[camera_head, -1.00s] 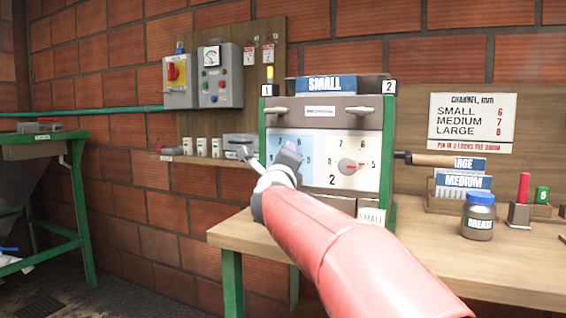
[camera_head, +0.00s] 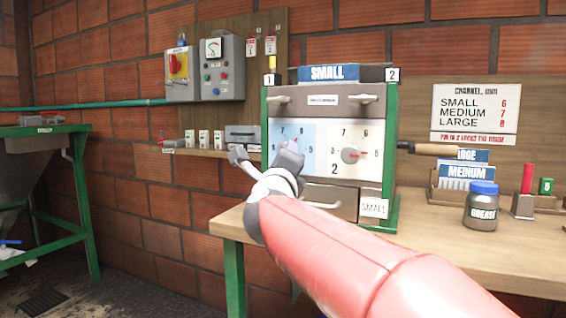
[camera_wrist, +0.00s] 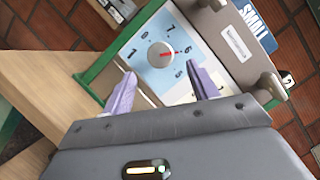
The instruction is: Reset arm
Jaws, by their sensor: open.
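My gripper (camera_wrist: 158,92) is open and empty in the wrist view, its two purple fingers apart in front of the machine's dial panel. A round grey dial with a red pointer (camera_wrist: 161,54) shows beyond the fingers, apart from them. The green-framed machine (camera_head: 391,150) stands on the bench with a SMALL plate (camera_head: 328,73) on top.
The wooden bench (camera_head: 425,225) bears a grease jar (camera_head: 481,208), a rack with a MEDIUM plate (camera_head: 467,178), and a red pin (camera_head: 527,180). A wooden handle (camera_head: 435,149) juts right from the machine. A control box (camera_head: 221,68) hangs at the left.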

